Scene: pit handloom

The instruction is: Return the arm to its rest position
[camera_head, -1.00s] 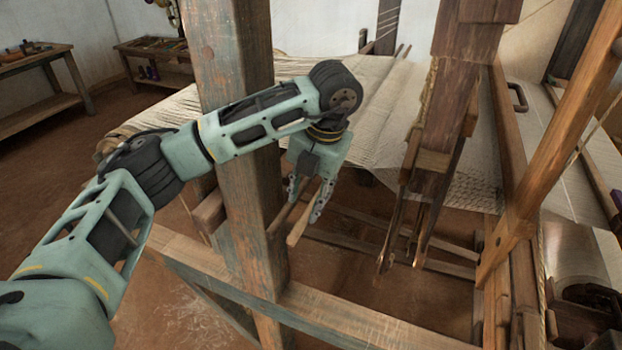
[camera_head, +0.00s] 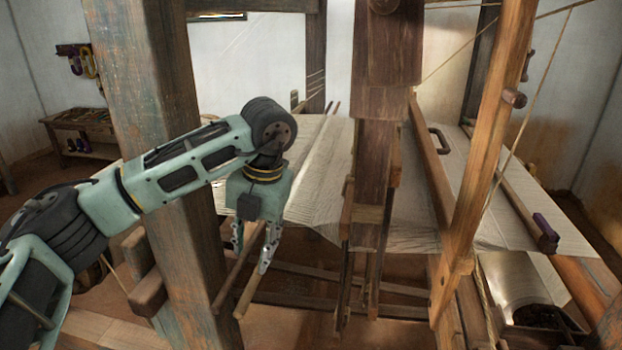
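My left arm (camera_head: 180,175) comes in from the left, passes in front of a thick wooden post and bends down at a black joint. My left gripper (camera_head: 252,250) hangs from it, pointing down. Its two fingers are apart, with nothing clearly held between them. A pale wooden bar (camera_head: 249,295) shows just below the right fingertip; I cannot tell whether they touch. My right gripper is not in view.
The thick loom post (camera_head: 150,70) stands close behind my forearm. White warp cloth (camera_head: 318,180) stretches behind the gripper. A dark hanging beam (camera_head: 378,130) and a slanted brown post (camera_head: 480,170) stand to the right. A small bench (camera_head: 75,120) is far left.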

